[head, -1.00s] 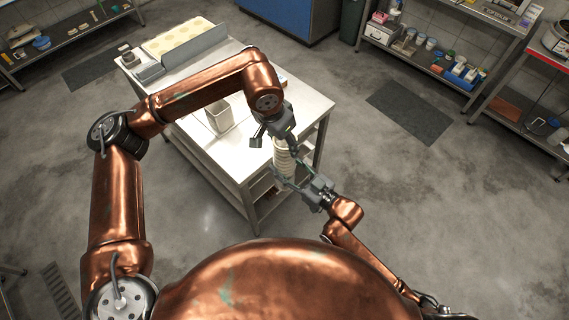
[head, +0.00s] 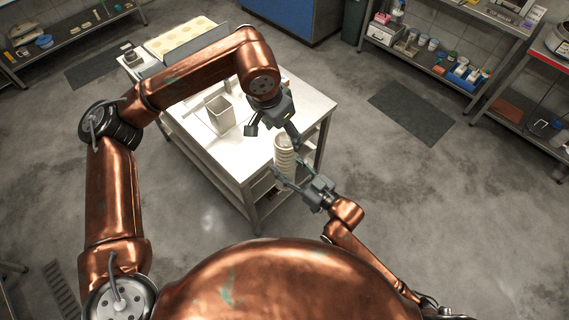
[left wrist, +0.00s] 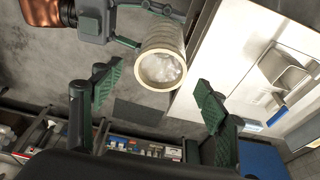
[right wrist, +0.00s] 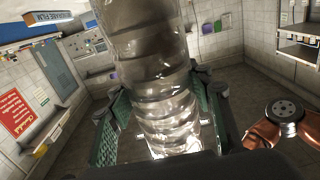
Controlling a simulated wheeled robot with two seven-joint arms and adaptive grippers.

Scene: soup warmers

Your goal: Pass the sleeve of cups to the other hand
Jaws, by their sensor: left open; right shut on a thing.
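The sleeve of cups (head: 284,150) is a pale, ribbed stack standing roughly upright in the head view, beside the table's right front corner. My right gripper (head: 290,182) is shut around its lower part. In the right wrist view the clear-wrapped sleeve (right wrist: 160,85) rises between the green-padded fingers (right wrist: 160,130). My left gripper (head: 272,137) is open and empty, just above and left of the sleeve's top. In the left wrist view the sleeve's round end (left wrist: 161,70) shows beyond and between the open fingertips (left wrist: 160,85), apart from them.
A white-topped table (head: 190,125) stands behind the sleeve, with a square metal container (head: 220,115) on it. A tray with round shapes (head: 182,38) is at its far end. Shelves (head: 450,60) line the back right.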

